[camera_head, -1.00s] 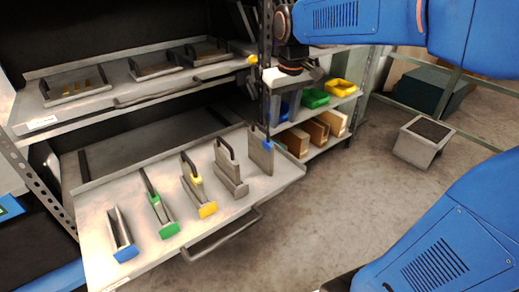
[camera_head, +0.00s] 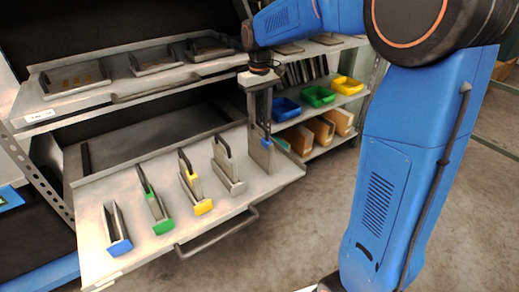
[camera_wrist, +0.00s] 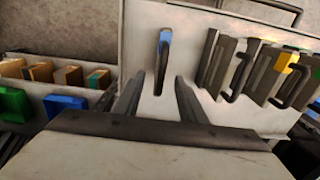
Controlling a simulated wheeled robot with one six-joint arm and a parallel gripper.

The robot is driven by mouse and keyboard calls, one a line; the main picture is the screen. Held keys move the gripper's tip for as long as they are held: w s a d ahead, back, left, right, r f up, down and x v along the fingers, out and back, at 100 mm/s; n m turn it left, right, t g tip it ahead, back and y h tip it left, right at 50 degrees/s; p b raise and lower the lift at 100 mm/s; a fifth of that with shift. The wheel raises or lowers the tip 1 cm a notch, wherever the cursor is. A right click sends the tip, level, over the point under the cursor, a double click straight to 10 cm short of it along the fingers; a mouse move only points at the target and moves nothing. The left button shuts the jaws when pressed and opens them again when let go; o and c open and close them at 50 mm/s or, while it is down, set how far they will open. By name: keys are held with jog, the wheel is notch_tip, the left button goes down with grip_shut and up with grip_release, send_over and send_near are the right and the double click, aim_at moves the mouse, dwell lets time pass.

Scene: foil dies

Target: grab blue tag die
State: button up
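The blue tag die is a grey upright plate (camera_head: 261,155) with a dark handle and a small blue tag (camera_head: 265,142), at the right end of the pulled-out lower drawer. In the wrist view its handle with blue tag (camera_wrist: 164,42) stands just ahead of my fingers, roughly in line with the gap between them. My gripper (camera_head: 260,112) is above this die, pointing down, with its fingers apart. Whether a finger touches the handle I cannot tell.
Other dies stand to the left on the drawer (camera_head: 95,205): one plain grey (camera_head: 228,170), one yellow-tagged (camera_head: 195,190), one green-tagged (camera_head: 156,205), one with a blue front block (camera_head: 119,245). Coloured bins (camera_head: 318,95) and brown boxes (camera_head: 320,130) sit on shelves behind right.

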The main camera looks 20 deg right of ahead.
aim_at(259, 141)
notch_tip(259, 141, down, 6)
jog(key=shift+f, duration=0.2)
jog(key=shift+s+a+f, duration=0.1)
jog(key=shift+s+f, duration=0.05)
jog(key=shift+f, duration=2.65)
grip_shut()
